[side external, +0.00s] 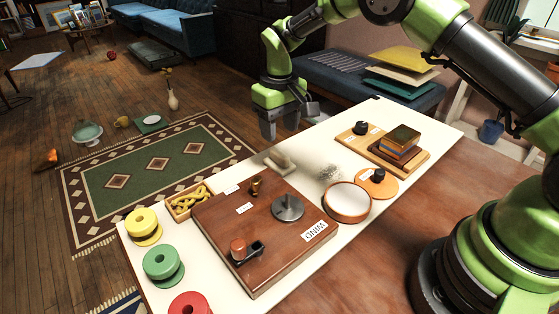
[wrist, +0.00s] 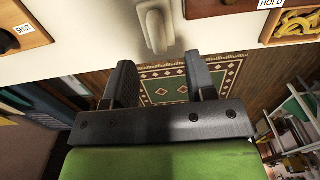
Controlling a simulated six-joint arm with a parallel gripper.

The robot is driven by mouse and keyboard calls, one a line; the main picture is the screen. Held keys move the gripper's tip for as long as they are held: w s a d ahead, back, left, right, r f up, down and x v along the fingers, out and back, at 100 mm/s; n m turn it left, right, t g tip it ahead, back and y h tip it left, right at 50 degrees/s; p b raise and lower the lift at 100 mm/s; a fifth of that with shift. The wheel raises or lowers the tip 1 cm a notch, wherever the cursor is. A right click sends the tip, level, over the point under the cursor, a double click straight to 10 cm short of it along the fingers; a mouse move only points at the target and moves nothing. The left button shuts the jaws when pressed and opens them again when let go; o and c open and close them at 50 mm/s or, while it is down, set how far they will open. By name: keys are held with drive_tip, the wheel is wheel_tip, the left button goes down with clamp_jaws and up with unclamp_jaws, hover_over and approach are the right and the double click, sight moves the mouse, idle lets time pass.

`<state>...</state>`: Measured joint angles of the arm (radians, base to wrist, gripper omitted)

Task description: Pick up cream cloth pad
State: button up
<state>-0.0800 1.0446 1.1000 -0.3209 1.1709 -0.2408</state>
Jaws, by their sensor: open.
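The cream cloth pad (side external: 279,162) appears as a small pale folded piece on the white table top, near its far edge and behind the brown wooden board. In the wrist view the pad (wrist: 154,27) is at the top centre, just past the fingertips, with a raised, narrow part. My gripper (side external: 282,124) is open and empty, fingers pointing down, above the table's far edge and apart from the pad. In the wrist view the fingers (wrist: 160,78) show the rug between them. The pad's exact folds are too small to tell.
The brown board (side external: 228,223) with a metal knob (side external: 288,208) stands in front of the pad. A tray of yellow pieces (side external: 190,200) is to its left. A round cream-topped tin (side external: 347,201) and a wooden tray with stacked blocks (side external: 424,165) are to its right.

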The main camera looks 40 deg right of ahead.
sight(282, 153)
drive_tip(key=f, duration=0.7)
drive_tip(key=shift+s+d+f, duration=0.1)
drive_tip(key=shift+d+f, duration=0.1)
drive_tip(key=shift+f, duration=0.15)
clamp_jaws()
wheel_tip(282, 153, up, 10)
drive_tip(key=shift+r, duration=0.1)
drive_tip(key=c, duration=0.7)
unclamp_jaws()
clamp_jaws()
